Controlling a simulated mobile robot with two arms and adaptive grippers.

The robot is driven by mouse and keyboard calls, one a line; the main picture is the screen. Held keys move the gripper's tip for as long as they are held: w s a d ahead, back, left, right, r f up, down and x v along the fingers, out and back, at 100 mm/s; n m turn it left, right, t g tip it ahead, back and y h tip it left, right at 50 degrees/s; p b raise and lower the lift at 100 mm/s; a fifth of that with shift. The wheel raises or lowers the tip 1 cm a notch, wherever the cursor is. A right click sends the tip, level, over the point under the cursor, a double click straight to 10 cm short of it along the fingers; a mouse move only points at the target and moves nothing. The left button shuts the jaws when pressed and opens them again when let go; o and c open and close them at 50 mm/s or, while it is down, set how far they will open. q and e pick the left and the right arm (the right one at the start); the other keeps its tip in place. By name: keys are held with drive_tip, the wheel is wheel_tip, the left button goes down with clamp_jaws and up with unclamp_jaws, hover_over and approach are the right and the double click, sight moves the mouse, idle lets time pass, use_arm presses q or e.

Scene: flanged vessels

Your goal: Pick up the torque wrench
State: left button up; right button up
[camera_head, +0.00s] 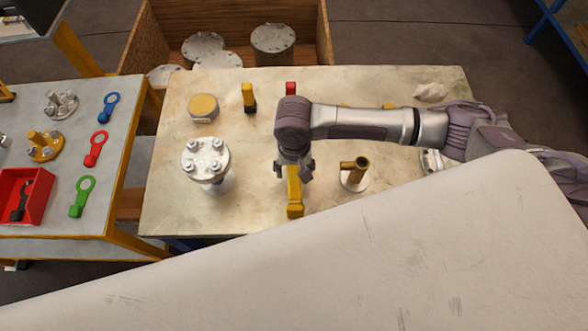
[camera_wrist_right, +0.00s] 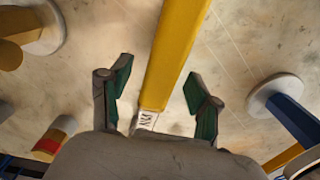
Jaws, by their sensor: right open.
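The torque wrench appears to be the yellow bar (camera_head: 294,190) standing or lying on the pale worktable (camera_head: 250,216), directly below my right gripper (camera_head: 293,172). In the right wrist view the long yellow bar (camera_wrist_right: 176,50) runs between the spread, green-padded fingers of that gripper (camera_wrist_right: 157,84). A small white section with dark marks shows at its near end. The fingers are apart on either side of the bar; whether either touches it I cannot tell. In the head view the gripper hides the bar's upper part. My left gripper is not in view.
A bolted flanged vessel (camera_head: 206,160) stands left of the gripper, and a brass-coloured pipe piece (camera_head: 355,168) stands close on its right. A yellow-topped can (camera_head: 203,107) and a yellow-and-black tool (camera_head: 249,97) stand farther back. A side table (camera_head: 62,222) holds coloured ring-ended tools.

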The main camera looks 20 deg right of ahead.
sight(293, 169)
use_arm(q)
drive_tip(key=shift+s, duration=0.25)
use_arm(e)
drive_tip(key=shift+f, duration=0.2)
clamp_jaws()
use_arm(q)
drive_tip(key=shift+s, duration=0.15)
use_arm(e)
drive_tip(key=shift+w+r, duration=0.1)
drive_tip(key=shift+r, duration=0.05)
drive_tip(key=shift+r, duration=0.55)
wheel_tip(293, 169, up, 2)
drive_tip(key=shift+r+b, duration=0.25)
drive_tip(key=shift+b, duration=0.1)
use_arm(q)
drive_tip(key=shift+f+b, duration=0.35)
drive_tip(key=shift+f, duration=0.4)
use_arm(e)
drive_tip(key=s+d+r, duration=0.5)
drive_tip(key=s+r, duration=0.2)
drive_tip(key=s, duration=0.3)
drive_tip(key=shift+s+d, duration=0.15)
drive_tip(key=shift+d, duration=0.25)
